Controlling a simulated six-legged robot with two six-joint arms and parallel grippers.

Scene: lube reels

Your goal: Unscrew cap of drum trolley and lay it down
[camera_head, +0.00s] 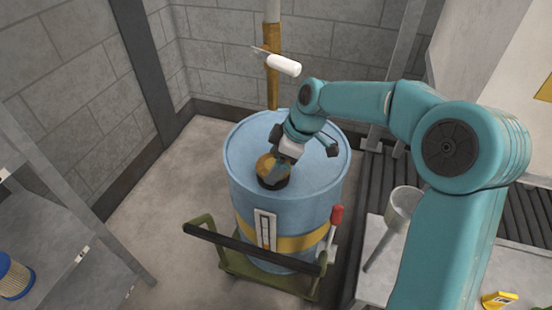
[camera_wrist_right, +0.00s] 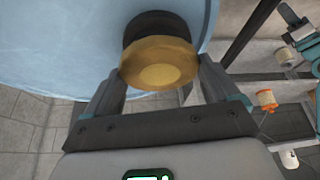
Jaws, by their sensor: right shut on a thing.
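The brass-coloured cap (camera_head: 264,163) sits over a black neck (camera_head: 272,183) on top of the blue drum (camera_head: 316,183). The drum stands upright on a green trolley (camera_head: 262,282). My right gripper (camera_head: 275,170) reaches down from the right and is shut on the cap. In the right wrist view the cap (camera_wrist_right: 165,72) is between the two fingers of the gripper (camera_wrist_right: 162,85), against the black neck (camera_wrist_right: 152,27). I cannot tell whether the cap is loose on the neck. The left gripper is not in the head view.
A grey funnel (camera_head: 402,205) stands at the right. A white cylinder (camera_head: 284,65) is behind the drum. A shelf with a blue filter (camera_head: 14,277) is at the left.

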